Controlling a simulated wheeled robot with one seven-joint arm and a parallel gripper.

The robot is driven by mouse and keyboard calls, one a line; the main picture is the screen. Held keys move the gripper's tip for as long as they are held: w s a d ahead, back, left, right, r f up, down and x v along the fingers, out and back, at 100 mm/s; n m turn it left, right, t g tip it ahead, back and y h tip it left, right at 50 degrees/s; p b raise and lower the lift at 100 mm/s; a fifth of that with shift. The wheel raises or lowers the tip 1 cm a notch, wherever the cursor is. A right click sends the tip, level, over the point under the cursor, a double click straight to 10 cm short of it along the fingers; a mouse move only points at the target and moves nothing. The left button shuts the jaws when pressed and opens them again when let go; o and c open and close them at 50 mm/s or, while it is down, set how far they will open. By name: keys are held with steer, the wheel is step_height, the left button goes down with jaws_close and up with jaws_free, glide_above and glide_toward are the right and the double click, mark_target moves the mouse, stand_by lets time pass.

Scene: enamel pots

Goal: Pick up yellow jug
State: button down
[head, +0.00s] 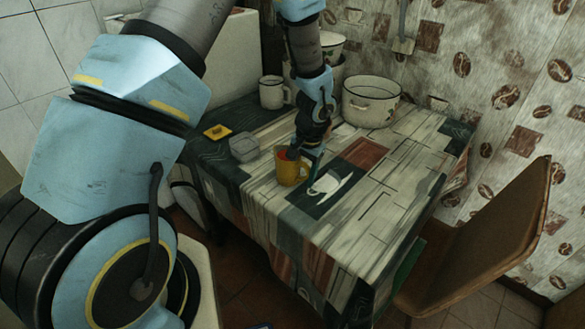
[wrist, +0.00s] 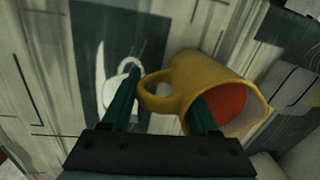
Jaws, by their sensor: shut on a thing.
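The yellow jug (head: 288,171) stands on the patterned tablecloth near the table's front edge, left of a printed cup picture. My gripper (head: 306,155) comes down on it from above, at its right side. In the wrist view the jug (wrist: 205,82) shows its handle on the left and a red inside. One finger of my gripper (wrist: 163,115) reaches into the jug's mouth, and the other is outside, beyond the handle side. The jaws are shut on the jug. I cannot tell whether the jug is clear of the cloth.
A white mug (head: 272,92) and a white pot (head: 370,102) stand at the back of the table. A grey box (head: 244,148) and a yellow item (head: 217,131) lie to the left. A wooden chair (head: 482,245) is at the right. The tablecloth (head: 372,218) is clear at front right.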

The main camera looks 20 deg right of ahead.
steer(key=shift+r, duration=0.25)
stand_by(0.5)
steer(key=shift+r+b, duration=0.95)
steer(key=shift+r, duration=3.75)
steer(key=shift+w+a, duration=0.1)
